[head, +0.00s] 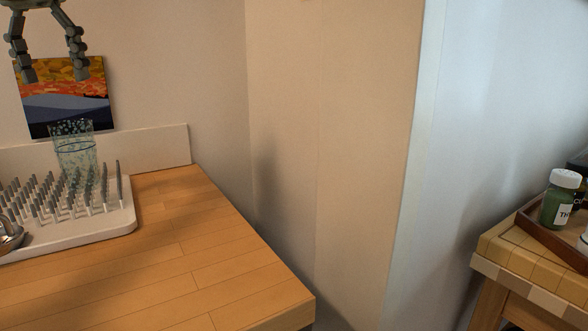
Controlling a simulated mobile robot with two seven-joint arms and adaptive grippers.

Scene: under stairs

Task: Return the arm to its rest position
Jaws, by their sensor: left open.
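My left gripper (54,77) hangs into the top left of the head view, its two fingers spread apart and pointing down. It is open, with nothing between its fingers. It shows in front of a colourful picture (70,104) on the wall. The rest of the left arm is cut off by the top edge. My right gripper is not in the head view.
A wooden counter (190,262) fills the lower left; a white drying rack (120,218) and a speckled glass (75,150) are there. A green bottle (558,204) stands in a brown tray (548,242) on a tiled table (510,262) at right. The counter's right part is bare.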

